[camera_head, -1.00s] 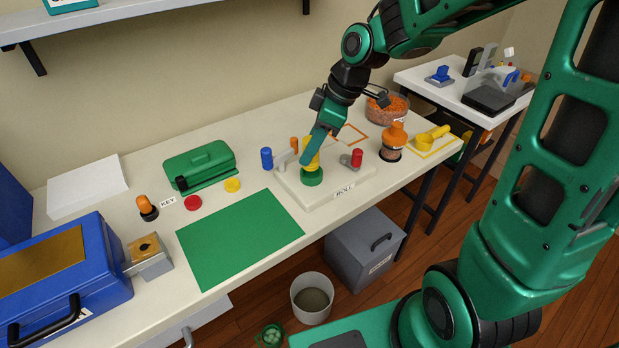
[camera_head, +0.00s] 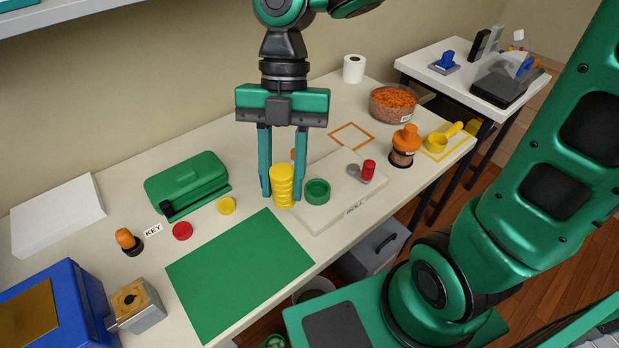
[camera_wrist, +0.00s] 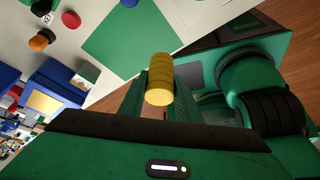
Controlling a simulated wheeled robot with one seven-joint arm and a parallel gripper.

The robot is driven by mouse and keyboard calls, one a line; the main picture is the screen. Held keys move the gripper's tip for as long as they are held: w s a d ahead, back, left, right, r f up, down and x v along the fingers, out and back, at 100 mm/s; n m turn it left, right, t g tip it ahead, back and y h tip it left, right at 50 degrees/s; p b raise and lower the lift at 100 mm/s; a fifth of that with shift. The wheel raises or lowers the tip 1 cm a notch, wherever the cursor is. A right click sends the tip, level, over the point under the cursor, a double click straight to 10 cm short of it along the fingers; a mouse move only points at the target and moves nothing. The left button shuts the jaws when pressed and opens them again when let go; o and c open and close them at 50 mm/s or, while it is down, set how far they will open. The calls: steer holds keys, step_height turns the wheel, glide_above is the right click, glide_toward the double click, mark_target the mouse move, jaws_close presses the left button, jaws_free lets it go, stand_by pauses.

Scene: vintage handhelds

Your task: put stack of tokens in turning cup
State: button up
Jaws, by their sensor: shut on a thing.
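My gripper (camera_head: 283,194) is shut on a stack of yellow tokens (camera_head: 282,187), with one finger on each side. The stack is upright and appears just left of the green turning cup (camera_head: 317,191), apart from it. The cup is round and open-topped and sits on the pale board marked ROLL (camera_head: 345,203). I cannot tell how far the stack's bottom is above the board. In the wrist view the yellow stack (camera_wrist: 159,80) shows between my fingers; the cup is not visible there.
A red knob (camera_head: 368,170) stands on the board right of the cup. A blue peg beside my left finger is mostly hidden. A green mat (camera_head: 238,275), a green case (camera_head: 187,182) and a single yellow token (camera_head: 227,205) lie to the left. An orange-topped jar (camera_head: 404,145) stands right.

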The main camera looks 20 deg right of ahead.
steer(key=shift+w+d+f, duration=0.15)
steer(key=shift+w+d, duration=0.05)
steer(key=shift+w, duration=0.3)
steer(key=w+d+f, duration=0.2)
steer(key=d, duration=0.1)
steer(key=w+d+f, duration=0.2)
steer(key=d, duration=0.1)
steer(key=w+d+f, duration=0.2)
steer(key=shift+w+d+f, duration=0.25)
steer(key=shift+d, duration=0.15)
steer(key=shift+d+f, duration=0.1)
steer(key=shift+f, duration=1.95)
steer(key=o, duration=1.1)
steer(key=shift+f, duration=0.1)
steer(key=shift+o, duration=0.2)
steer(key=v, duration=1.2)
steer(key=shift+d, duration=0.1)
